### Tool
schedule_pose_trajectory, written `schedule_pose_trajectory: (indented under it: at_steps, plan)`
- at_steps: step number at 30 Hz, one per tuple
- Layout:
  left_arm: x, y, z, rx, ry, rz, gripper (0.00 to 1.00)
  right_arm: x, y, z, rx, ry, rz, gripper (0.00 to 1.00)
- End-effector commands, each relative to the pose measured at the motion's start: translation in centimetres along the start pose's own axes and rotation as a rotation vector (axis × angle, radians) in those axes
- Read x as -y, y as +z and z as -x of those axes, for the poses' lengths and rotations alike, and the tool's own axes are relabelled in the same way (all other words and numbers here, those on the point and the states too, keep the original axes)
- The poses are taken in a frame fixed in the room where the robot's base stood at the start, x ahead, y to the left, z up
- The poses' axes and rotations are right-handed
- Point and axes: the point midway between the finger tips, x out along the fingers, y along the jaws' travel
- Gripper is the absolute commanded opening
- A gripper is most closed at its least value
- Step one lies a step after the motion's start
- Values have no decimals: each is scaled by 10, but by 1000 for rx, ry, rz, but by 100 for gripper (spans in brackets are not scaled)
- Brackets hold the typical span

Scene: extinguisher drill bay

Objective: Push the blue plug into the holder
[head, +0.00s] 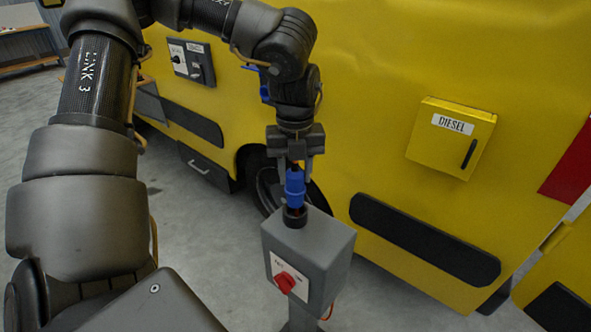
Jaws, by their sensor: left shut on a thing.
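The blue plug (295,189) is upright in the middle of the head view. My left gripper (295,163) points down and is shut on the plug's upper part. A black round holder (294,217) stands on top of a grey box (318,240). The plug's lower end is right at the holder's mouth, in line with it. I cannot tell how deep it sits, if it is inside at all. My right gripper is not in view.
The grey box has a red rotary knob (285,283) on its front. Behind it stands a yellow vehicle (370,120) with a DIESEL box (452,137), a dark side bumper (425,238) and a wheel (266,186). Clear grey floor lies around the box.

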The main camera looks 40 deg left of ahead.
Motion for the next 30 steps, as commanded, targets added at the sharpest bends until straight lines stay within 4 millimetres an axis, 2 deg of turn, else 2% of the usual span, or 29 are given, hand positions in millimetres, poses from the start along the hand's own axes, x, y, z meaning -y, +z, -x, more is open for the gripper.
schedule_pose_trajectory:
  at_steps: [30]
  plan:
    - [0,0,1,1,-1,0,10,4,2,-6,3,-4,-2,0]
